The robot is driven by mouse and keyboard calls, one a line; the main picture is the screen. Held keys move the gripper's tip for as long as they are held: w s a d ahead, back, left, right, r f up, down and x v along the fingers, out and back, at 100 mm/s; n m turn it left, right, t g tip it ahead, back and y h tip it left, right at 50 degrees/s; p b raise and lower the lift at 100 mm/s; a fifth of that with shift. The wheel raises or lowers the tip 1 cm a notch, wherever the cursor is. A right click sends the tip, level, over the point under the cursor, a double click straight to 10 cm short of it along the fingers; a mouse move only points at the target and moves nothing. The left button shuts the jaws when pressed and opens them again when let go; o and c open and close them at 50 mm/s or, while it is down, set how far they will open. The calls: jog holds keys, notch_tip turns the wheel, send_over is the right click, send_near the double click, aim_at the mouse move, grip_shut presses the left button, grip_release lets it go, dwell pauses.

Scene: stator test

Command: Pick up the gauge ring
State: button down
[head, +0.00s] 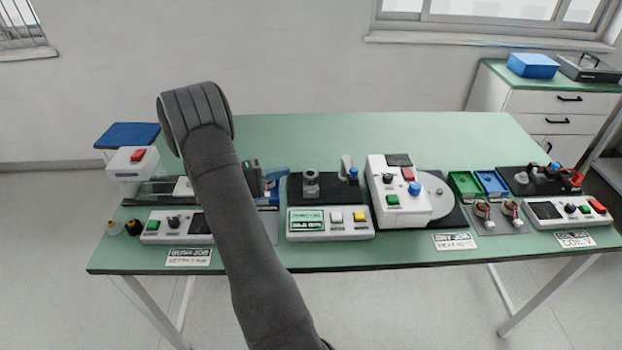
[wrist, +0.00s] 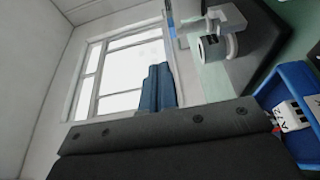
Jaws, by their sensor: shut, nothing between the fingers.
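My gripper shows in the wrist view as two blue-grey fingers (wrist: 157,88) pressed together, empty, beyond a dark bar with screws. In the head view my dark arm rises across the left of the table and hides the gripper. I cannot say for certain which thing is the gauge ring. A small grey round part with a ring-like top (head: 311,183) stands on a black pad behind the middle control panel. In the wrist view a whitish cylindrical fixture (wrist: 213,47) stands at the upper right, apart from the fingers.
The green table (head: 400,130) is clear along its back. A white box with a disc (head: 437,192), green (head: 464,183) and blue (head: 491,182) trays stand to the right. A blue bin (wrist: 296,80) holding a labelled white block (wrist: 291,115) is at the wrist view's right.

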dwell(0.3)
jog(key=c, duration=1)
grip_release()
jog(key=shift+d, duration=0.1)
notch_tip(320, 180, up, 10)
jog(key=r+m+g+y, duration=0.1)
jog(key=m+g+y, duration=0.5)
jog(key=m+y, duration=1.25)
send_over(310, 174)
jog(key=s, duration=0.2)
jog(key=m+h, duration=0.1)
jog(key=h, duration=0.1)
jog(key=shift+y, duration=0.25)
jog(key=f, duration=1.7)
jog(key=shift+w+f, duration=0.3)
jog(key=shift+f, duration=0.05)
